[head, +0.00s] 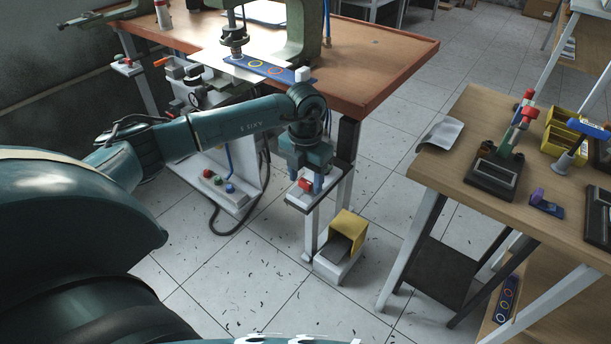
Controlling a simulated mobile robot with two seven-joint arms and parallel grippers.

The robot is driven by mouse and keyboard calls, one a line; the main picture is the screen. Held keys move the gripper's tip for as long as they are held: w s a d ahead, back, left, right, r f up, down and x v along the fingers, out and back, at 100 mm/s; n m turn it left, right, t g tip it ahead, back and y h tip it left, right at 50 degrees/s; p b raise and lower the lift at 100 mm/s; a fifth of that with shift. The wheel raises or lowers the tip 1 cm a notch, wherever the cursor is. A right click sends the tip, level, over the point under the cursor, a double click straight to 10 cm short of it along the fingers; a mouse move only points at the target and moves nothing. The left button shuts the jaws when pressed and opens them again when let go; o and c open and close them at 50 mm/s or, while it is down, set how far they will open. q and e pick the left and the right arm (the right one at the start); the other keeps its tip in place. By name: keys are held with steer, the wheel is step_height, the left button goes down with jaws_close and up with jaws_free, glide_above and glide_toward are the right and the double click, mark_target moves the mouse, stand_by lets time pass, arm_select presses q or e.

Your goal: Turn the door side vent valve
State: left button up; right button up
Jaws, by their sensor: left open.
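Under the bench's left side are fittings with an orange-red handle (163,61) and a red-and-grey part (192,76). A round gauge (194,99) sits below them. I cannot tell which of these is the door side vent valve. My right gripper is out of view.
The press bench (395,72) has an orange edge. A yellow-hooded foot pedal (342,246) stands on the floor near the post. A wooden table (455,150) with fixtures and yellow bins (562,135) is at the right. A black hose (240,222) loops on the tiled floor.

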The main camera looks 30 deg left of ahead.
mark_target(305, 181)
arm_select(q)
step_height(305, 181, up, 13)
stand_by(0.5)
stand_by(0.3)
